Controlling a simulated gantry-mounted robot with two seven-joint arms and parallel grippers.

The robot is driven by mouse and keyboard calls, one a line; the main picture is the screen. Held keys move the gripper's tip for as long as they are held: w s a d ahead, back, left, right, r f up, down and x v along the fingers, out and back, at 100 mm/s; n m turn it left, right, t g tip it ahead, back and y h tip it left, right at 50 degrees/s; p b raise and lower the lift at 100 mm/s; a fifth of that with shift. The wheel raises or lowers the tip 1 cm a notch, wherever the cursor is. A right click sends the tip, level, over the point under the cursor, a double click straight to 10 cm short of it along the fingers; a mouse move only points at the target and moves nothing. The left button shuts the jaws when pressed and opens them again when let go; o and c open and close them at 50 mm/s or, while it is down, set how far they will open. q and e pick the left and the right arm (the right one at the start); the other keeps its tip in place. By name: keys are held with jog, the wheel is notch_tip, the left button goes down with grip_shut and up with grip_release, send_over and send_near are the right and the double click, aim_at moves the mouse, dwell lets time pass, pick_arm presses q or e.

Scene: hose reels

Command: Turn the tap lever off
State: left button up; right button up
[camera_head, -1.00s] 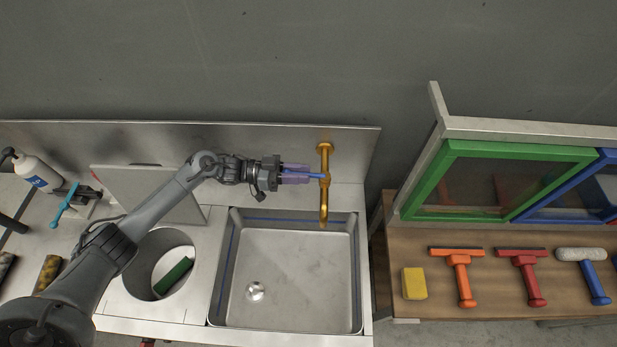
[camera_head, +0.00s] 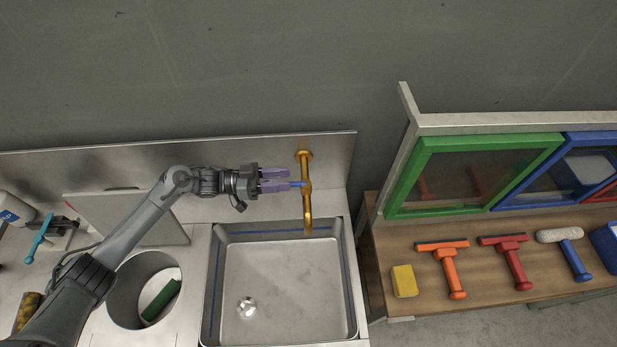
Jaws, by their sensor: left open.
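The brass tap (camera_head: 307,207) stands at the back of the steel sink, its spout hanging over the basin. My right gripper is not in view.
The sink basin (camera_head: 341,262) is empty. To its left are a round hole (camera_head: 117,292) with a green item in it and a leaning grey panel (camera_head: 122,205). At the right, a wooden bench (camera_head: 384,240) holds a yellow sponge (camera_head: 404,281), squeegees and framed panes.

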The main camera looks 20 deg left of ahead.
pick_arm(q)
jog(key=r, duration=0.1)
jog(key=d+r, duration=0.1)
jog(key=shift+s+r, duration=0.1)
jog(key=shift+r, duration=0.3)
jog(key=s+d+r, duration=0.1)
jog(key=d+r, duration=0.5)
jog(key=d, duration=0.4)
jog(key=shift+d+r+b, duration=0.15)
jog(key=shift+d+b, duration=0.15)
